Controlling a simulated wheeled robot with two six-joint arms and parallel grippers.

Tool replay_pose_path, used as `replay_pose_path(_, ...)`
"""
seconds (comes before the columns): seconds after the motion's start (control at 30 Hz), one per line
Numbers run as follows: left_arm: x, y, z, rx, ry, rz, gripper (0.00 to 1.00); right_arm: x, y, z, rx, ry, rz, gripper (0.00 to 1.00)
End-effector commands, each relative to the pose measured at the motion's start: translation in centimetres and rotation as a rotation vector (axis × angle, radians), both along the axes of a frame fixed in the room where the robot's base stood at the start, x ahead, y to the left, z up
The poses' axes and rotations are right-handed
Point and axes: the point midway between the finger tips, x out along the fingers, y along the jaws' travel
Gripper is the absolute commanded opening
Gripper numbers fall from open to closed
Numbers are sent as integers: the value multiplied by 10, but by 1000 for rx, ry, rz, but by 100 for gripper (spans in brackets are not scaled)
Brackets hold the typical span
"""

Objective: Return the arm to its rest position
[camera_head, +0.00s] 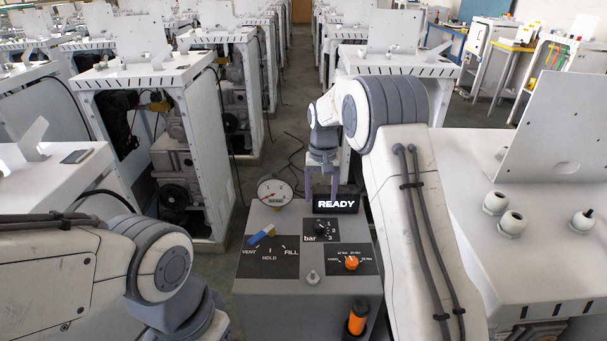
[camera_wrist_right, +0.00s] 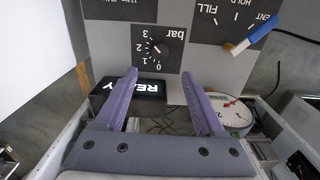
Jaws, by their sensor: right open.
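My right arm (camera_head: 408,190) reaches forward over the right side of a grey control box (camera_head: 262,290). My right gripper (camera_head: 321,194) has two purple fingers and hangs at the box's far edge, near the READY display (camera_head: 337,204). In the right wrist view, the gripper (camera_wrist_right: 160,74) is open, with nothing between its fingers. The black bar knob (camera_wrist_right: 158,48) lies beyond the fingertips. My left arm (camera_head: 130,262) is folded at the lower left; its gripper is out of view.
The box carries a round gauge (camera_head: 274,192), a blue-handled lever (camera_head: 262,235) by VENT, HOLD and FILL, and an orange knob (camera_head: 351,263). An orange cylinder (camera_head: 357,318) stands at its front. A white cabinet (camera_head: 540,240) is close on the right. Aisle floor lies behind.

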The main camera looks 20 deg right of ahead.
Motion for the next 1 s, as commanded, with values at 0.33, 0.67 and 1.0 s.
replay_pose_path(0.33, 0, 0, 0, 0, 0, 0, 50, -56, 87, 43, 17, -17, 204, 71)
replay_pose_path(0.67, 0, 0, 0, 0, 0, 0, 50, -258, 190, 83, 59, -38, 680, 71)
replay_pose_path(1.0, 0, 0, 0, 0, 0, 0, 50, -369, 183, 67, 82, -42, 928, 71)
